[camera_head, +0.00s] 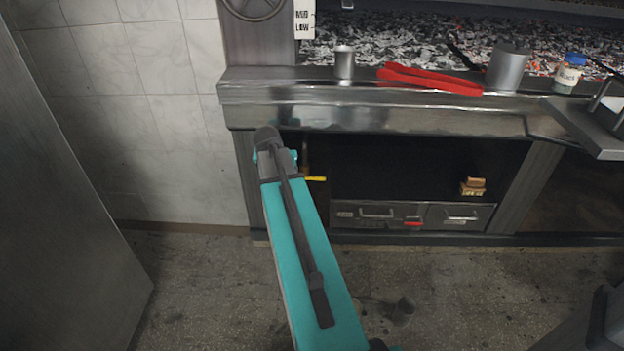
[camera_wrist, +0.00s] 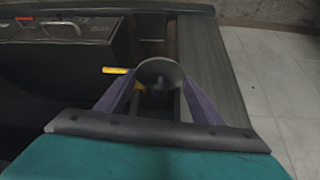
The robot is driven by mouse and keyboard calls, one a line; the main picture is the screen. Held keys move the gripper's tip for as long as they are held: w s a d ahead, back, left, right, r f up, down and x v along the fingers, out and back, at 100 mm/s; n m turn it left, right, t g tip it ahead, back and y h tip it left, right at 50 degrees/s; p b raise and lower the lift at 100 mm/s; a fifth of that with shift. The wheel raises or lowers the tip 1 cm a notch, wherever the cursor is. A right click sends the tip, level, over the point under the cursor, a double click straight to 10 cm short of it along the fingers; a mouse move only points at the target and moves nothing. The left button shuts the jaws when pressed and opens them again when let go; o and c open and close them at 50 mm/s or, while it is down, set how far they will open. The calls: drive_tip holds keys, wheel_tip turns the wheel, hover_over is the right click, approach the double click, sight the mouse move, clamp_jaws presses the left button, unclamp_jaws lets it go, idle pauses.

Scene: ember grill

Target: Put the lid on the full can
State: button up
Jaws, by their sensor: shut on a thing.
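My gripper (camera_wrist: 162,88) is shut on a round grey thing (camera_wrist: 160,70), which looks like the lid; its disc shows between the purple fingers. In the head view my arm hides the fingers and the held thing, in front of the grill's left lower part. A small metal can (camera_head: 344,63) stands upright on the grill ledge, up and right of the arm's end. A larger grey metal can (camera_head: 508,68) stands farther right on the ledge. I cannot see into either can, so I cannot tell which is full.
Red tongs (camera_head: 430,78) lie on the ledge (camera_head: 400,95) between the cans. A blue-capped jar (camera_head: 569,73) stands at right, near a metal shelf (camera_head: 590,130). A yellow handle (camera_head: 315,178) sticks out near my arm. Small blocks (camera_head: 473,187) sit in the lower recess.

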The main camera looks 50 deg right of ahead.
drive_tip(key=w+a+r+n+t+y, duration=0.1)
drive_tip(key=w+a+r+n, duration=0.35)
drive_tip(key=a, duration=0.75)
drive_tip(key=w+a+r+n+t+y, duration=0.1)
drive_tip(key=w+a+r, duration=0.4)
drive_tip(key=w+a, duration=0.6)
drive_tip(key=s+a+r+n+y, duration=0.1)
drive_tip(key=a+r+n, duration=0.1)
drive_tip(key=a, duration=0.8)
drive_tip(key=s+a+r+n+y, duration=0.1)
drive_tip(key=a+r+n+y, duration=0.1)
drive_tip(key=a, duration=0.8)
drive_tip(key=shift+s+a+r+n+t, duration=0.3)
drive_tip(key=shift+s+r+n+t, duration=0.15)
drive_tip(key=shift+n, duration=0.6)
